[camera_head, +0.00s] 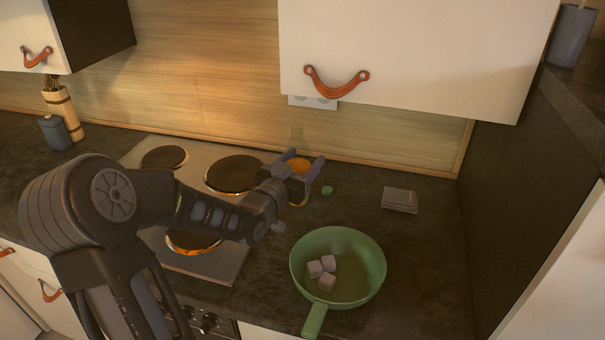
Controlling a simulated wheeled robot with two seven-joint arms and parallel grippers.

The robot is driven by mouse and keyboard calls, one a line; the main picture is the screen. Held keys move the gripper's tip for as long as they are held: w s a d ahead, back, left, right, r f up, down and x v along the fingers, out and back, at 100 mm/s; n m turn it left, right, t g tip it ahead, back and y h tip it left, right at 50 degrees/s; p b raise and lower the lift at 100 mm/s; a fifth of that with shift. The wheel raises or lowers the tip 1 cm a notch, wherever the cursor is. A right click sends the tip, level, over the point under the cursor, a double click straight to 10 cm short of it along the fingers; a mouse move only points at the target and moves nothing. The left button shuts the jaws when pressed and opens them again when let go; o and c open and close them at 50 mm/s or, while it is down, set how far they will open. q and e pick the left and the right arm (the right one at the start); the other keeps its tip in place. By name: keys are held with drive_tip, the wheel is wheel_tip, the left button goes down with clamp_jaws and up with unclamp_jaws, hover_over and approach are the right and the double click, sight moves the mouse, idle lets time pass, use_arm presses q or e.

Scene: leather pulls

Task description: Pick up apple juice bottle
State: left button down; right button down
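The gripper's two fingers are spread, one on each side of the orange part. I cannot make out firm contact with it. My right gripper is not in view.
A green pan (372,262) holding several pale cubes stands at the front. A small green item (327,190) and a grey folded item (400,199) lie behind it. The stove (216,264) is left; a white cabinet (420,55) hangs above.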

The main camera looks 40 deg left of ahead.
sight(303, 146)
use_arm(q)
drive_tip(key=shift+r, duration=2)
